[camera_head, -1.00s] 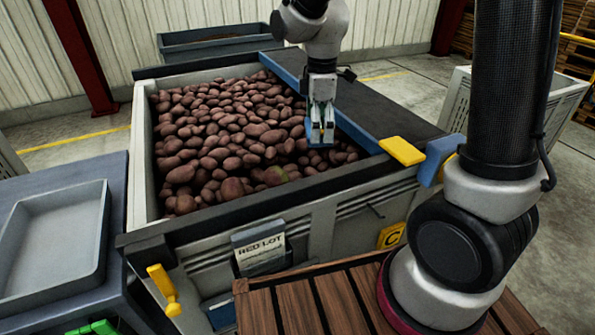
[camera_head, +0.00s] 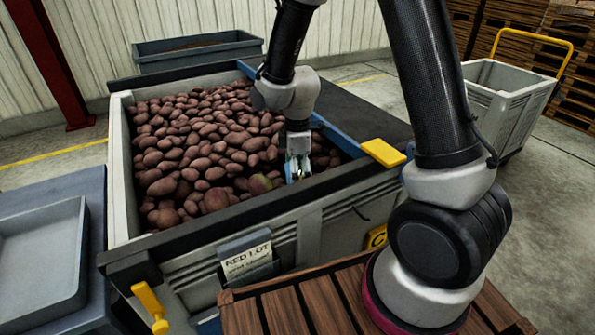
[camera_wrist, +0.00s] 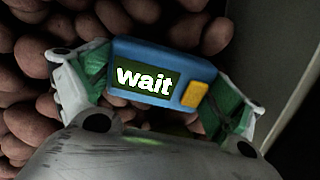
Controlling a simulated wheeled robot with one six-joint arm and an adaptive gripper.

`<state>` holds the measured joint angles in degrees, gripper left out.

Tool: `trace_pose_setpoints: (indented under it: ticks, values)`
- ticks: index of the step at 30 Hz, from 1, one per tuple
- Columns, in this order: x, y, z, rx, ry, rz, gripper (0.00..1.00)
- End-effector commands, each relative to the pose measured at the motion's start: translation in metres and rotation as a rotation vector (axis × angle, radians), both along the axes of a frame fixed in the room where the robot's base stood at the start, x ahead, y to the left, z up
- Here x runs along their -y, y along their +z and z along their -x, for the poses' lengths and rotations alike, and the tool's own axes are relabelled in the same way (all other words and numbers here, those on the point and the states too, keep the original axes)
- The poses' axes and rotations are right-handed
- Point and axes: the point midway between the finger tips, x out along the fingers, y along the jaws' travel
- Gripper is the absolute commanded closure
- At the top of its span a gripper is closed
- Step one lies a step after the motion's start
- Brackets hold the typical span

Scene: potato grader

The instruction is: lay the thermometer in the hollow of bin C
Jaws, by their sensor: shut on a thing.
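Bin C (camera_head: 330,215) is a large grey crate with dark rims, full of red potatoes (camera_head: 195,135). Its yellow C plate (camera_head: 376,237) is partly hidden by my arm. My gripper (camera_head: 298,178) is inside the bin's front right part, low over the potatoes and close to the front wall. It is shut on the thermometer, a blue block with a yellow button and a display reading "wait", seen clearly in the wrist view (camera_wrist: 128,50). Potatoes lie below and around it; I cannot tell whether it touches them. The hollow's outline is not clear.
The bin's front rim (camera_head: 265,207) is right beside my gripper. A yellow block (camera_head: 383,152) sits at the right corner. A grey tray (camera_head: 40,255) stands left, a wooden slatted platform (camera_head: 300,305) in front, a grey cart (camera_head: 505,95) at the right.

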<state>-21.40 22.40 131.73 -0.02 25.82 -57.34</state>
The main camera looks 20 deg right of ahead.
Motion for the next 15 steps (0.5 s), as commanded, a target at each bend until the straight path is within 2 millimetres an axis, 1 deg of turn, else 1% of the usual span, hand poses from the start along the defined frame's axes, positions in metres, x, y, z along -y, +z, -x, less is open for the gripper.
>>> trace_pose_setpoints:
  ticks: [7, 8, 9, 15]
  values:
    - [0.0, -0.0024, 0.0, 0.0, 0.0, 0.0, 0.34]
    - [0.0, -0.0029, 0.0, 0.0, 0.0, 0.0, 0.05]
    - [0.0, -0.0025, -0.0001, 0.0, 0.0, 0.0, 0.0]
    - [0.0, -0.0023, 0.0, 0.0, 0.0, 0.0, 0.0]
